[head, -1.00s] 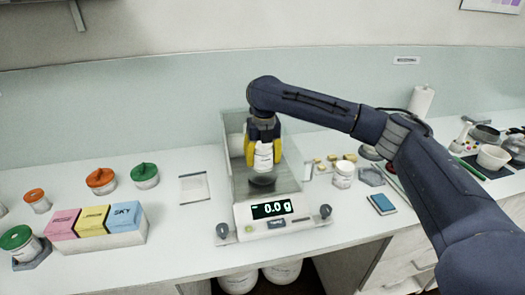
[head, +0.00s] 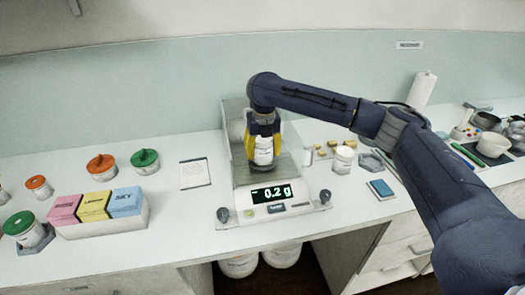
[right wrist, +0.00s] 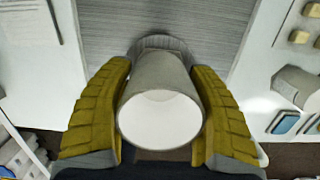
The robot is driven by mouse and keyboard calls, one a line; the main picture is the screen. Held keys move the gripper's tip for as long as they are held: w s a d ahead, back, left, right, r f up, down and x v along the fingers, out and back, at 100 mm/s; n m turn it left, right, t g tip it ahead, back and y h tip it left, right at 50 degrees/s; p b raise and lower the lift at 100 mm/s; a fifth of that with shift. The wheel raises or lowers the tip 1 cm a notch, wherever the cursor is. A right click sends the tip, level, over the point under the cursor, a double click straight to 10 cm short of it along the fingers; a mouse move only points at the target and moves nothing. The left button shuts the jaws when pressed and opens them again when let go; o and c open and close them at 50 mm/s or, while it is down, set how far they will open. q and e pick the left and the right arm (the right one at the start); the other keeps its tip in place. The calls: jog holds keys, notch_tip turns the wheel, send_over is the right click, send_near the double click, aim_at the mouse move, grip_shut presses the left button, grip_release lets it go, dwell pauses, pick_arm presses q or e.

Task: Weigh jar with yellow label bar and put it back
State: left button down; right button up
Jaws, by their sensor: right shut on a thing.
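A white jar (head: 263,150) with a dark-printed label is held upright inside the glass-walled balance, over the weighing pan. The colour of its label bar is too small to tell. In the right wrist view the jar (right wrist: 160,118) sits between my yellow finger pads. My right gripper (head: 263,143) is shut on the jar. Whether the jar touches the pan is hard to tell. The balance's display (head: 271,193) reads about -0.2 g. My left gripper is not in view.
Another white jar (head: 343,159) stands right of the balance, near small yellowish pieces and a blue box (head: 381,189). A paper pad (head: 195,174) lies to the left.

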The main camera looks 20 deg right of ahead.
jog(key=shift+f, duration=0.25)
dwell(0.4)
jog(key=o, duration=1.3)
jog(key=shift+c, duration=0.2)
